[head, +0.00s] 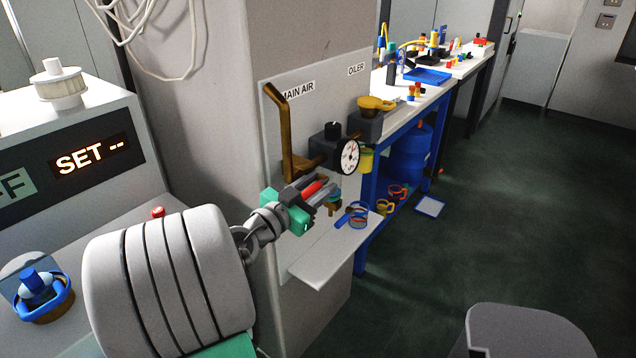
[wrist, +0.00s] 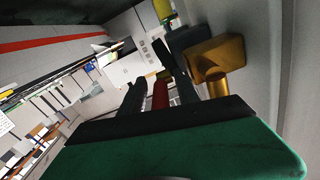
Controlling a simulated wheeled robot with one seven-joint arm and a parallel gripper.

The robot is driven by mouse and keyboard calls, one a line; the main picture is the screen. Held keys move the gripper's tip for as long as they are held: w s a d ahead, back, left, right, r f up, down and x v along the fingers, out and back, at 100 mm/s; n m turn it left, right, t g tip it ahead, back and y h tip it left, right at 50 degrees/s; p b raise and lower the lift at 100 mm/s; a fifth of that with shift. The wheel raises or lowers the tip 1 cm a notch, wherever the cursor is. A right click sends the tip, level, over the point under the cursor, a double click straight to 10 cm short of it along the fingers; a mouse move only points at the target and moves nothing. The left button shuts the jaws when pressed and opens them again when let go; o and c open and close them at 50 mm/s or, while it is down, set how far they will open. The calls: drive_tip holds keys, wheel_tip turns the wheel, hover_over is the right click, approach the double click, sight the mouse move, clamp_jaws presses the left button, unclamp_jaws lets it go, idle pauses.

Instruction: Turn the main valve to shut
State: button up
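The main valve has a long brass lever (head: 287,135) on the panel under the MAIN AIR label in the head view. The lever stands upright, bent at its top, and its foot meets the brass valve body (head: 308,164) beside the gauge. My gripper (head: 328,190) is below the valve, above the small shelf, apart from the upright lever. Its two fingers are apart, with a red bar (head: 312,189) between them; I cannot tell whether they touch it. In the wrist view the red bar (wrist: 160,95) shows between the dark fingers, and a brass part (wrist: 217,58) is close on the right.
A round gauge (head: 348,157) and the yellow-topped oiler (head: 376,104) sit right of the valve. A shelf (head: 325,255) juts out below, with blue and yellow ring-shaped items near it. A console (head: 60,150) stands left. The floor at right is mostly clear.

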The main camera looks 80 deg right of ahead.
clamp_jaws()
idle(0.6)
